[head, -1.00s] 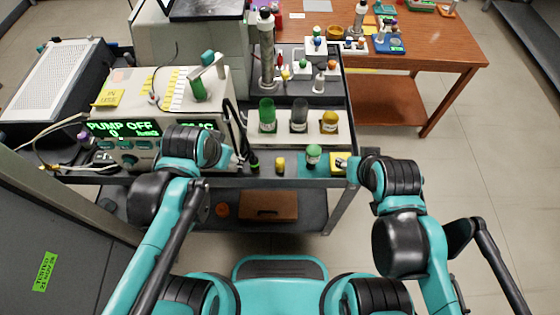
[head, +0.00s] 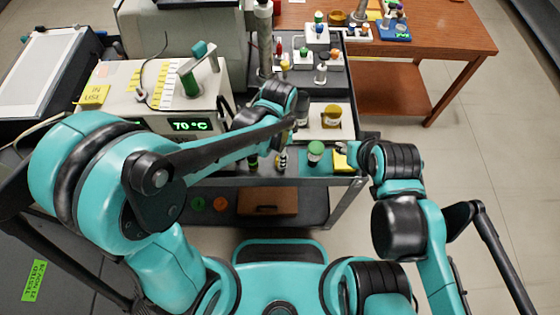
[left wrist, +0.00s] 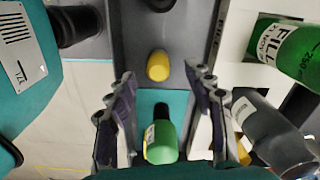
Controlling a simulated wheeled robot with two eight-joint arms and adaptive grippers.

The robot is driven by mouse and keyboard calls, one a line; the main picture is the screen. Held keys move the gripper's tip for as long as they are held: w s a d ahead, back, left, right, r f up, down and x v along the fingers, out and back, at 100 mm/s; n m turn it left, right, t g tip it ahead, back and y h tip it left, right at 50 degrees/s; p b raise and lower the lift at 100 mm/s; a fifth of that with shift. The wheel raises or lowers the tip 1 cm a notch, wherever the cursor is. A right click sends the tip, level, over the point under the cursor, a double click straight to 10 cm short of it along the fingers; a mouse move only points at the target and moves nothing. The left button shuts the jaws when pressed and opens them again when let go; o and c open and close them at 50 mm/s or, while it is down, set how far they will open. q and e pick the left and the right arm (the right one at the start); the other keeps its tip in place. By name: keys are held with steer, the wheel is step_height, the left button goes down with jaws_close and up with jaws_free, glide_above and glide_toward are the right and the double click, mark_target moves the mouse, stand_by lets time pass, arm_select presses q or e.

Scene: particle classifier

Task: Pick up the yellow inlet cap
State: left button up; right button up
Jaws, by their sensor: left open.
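The yellow inlet cap (left wrist: 158,65) sits on a dark grey strip in the left wrist view, beside a teal mat. My left gripper (left wrist: 160,95) is open, with its dark fingers on either side of the view and nothing held between them. The cap shows ahead of the fingers, roughly midway between their lines. In the head view my left wrist hangs over the front of the cart, and the cap there is mostly hidden.
A green-capped bottle (head: 316,152) stands on the teal mat, close to the left fingers in the wrist view (left wrist: 160,140). A green FILL bottle (left wrist: 282,42) and a grey one (left wrist: 268,132) are at the right.

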arm_select(q)
step_height(320, 180, down, 4)
steer(key=shift+s+d+b, duration=0.1)
steer(key=shift+d+b, duration=0.05)
steer(key=shift+b, duration=0.9)
steer(key=shift+f, duration=0.4)
steer(key=shift+r, duration=0.1)
steer(key=shift+c, duration=0.9)
steer(key=c, duration=0.9)
